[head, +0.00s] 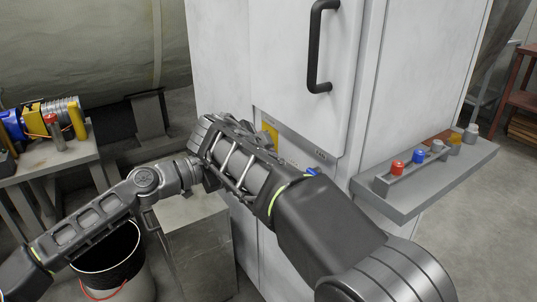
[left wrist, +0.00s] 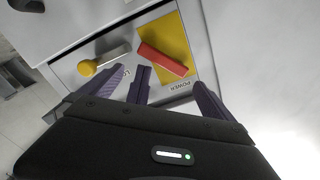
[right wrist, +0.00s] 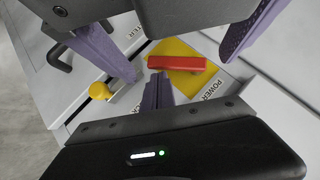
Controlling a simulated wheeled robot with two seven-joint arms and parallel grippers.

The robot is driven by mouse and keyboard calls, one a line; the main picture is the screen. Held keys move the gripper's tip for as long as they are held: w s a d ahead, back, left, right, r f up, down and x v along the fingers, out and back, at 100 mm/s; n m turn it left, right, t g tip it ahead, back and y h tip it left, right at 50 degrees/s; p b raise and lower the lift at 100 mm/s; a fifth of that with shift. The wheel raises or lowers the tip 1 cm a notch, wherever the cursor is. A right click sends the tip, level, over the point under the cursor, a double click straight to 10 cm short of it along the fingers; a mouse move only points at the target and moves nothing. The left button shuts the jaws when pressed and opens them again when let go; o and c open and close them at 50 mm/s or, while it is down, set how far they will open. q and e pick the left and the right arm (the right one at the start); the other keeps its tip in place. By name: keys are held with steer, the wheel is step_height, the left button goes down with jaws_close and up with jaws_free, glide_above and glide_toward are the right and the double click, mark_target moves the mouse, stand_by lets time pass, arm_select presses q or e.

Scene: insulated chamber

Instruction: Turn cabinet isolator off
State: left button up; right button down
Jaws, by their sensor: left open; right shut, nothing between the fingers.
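The isolator is a red handle (left wrist: 163,59) on a yellow plate (left wrist: 176,36) marked POWER; it also shows in the right wrist view (right wrist: 176,63). Beside it is a grey lever with a yellow knob (left wrist: 88,68). My left gripper (left wrist: 160,80) is open, its purple fingers spread wide and empty in front of the panel. My right gripper (right wrist: 158,76) is shut and empty, its tips between the left fingers, close to one end of the red handle; I cannot tell whether they touch it. In the head view my arms hide both grippers and the handle.
The white cabinet (head: 220,60) has a black door handle (head: 315,45) above the panel. A grey shelf (head: 402,205) with coloured parts juts out at right. A bench (head: 55,163) with parts and a bucket (head: 115,265) stand at left.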

arm_select(q)
steer(key=v, duration=0.8)
steer(key=shift+s+a, duration=0.25)
steer(key=shift+a, duration=0.05)
steer(key=shift+f, duration=0.1)
steer(key=s+d+f+n+g+y, duration=0.1)
steer(key=d+f+n+g+y, duration=0.15)
steer(key=d+f, duration=0.7)
steer(key=s+d+f+n+g+y, duration=0.15)
steer(key=f+n, duration=0.25)
steer(key=f, duration=1.3)
steer(key=s+d+f+n+g+y, duration=0.1)
steer(key=s+d+f+n+g, duration=0.35)
steer(key=s+f, duration=0.9)
steer(key=s+a+f+n+y, duration=0.2)
steer(key=s+a+f+n, duration=0.2)
steer(key=s, duration=0.4)
steer(key=s+a+f+n+g+y, duration=0.1)
steer(key=s+a+f+n+y, duration=0.2)
steer(key=s+f, duration=0.4)
steer(key=shift+s+a+f+n, duration=0.3)
steer(key=shift+s+a+n, duration=0.2)
steer(key=shift+n, duration=0.4)
